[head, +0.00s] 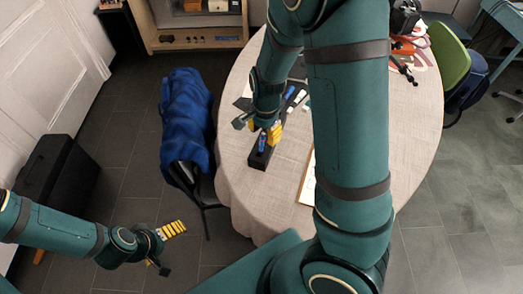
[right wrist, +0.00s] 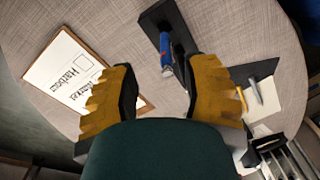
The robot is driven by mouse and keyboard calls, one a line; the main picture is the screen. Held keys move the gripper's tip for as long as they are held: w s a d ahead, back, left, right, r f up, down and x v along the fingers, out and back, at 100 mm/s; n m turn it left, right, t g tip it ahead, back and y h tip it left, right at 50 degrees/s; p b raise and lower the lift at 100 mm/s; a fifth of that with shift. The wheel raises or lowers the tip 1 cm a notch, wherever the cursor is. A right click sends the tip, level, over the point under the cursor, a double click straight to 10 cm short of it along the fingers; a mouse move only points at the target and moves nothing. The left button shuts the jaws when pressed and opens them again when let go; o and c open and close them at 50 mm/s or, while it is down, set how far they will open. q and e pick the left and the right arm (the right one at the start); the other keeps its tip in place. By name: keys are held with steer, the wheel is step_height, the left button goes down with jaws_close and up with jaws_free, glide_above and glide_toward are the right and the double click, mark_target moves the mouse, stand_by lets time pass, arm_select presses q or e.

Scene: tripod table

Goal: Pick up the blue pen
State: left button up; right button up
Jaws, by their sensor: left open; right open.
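A blue item with a red patch and a silvery end (right wrist: 166,48), apparently the blue pen, lies in a narrow black tray (right wrist: 152,22) on the table. In the head view the blue item (head: 262,143) shows at the tray's (head: 257,162) far part. My right gripper (right wrist: 160,66) is open and empty, with its yellow fingers spread either side of the blue item in the picture; contact cannot be told. In the head view the right gripper (head: 262,128) is over the tray. My left gripper (head: 169,248) is open and empty, low and away from the table.
A clipboard with lettered paper (right wrist: 68,72) lies beside the tray on the round, cloth-covered table (head: 235,195). A pencil (right wrist: 240,104) and a grey pen (right wrist: 255,92) lie on the tray's other side. A chair with a blue jacket (head: 188,115) stands at the table's left.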

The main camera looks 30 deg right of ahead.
mark_target(263, 143)
steer(key=shift+w+f+b, duration=0.15)
steer(key=shift+f+b, duration=0.2)
steer(key=shift+f, duration=0.85)
steer(key=f, duration=0.1)
steer(key=f+b, duration=0.1)
steer(key=f, duration=0.1)
steer(key=f+b, duration=0.1)
steer(key=shift+w+f, duration=0.15)
steer(key=shift+w, duration=0.25)
steer(key=shift+o, duration=0.2)
jaws_close()
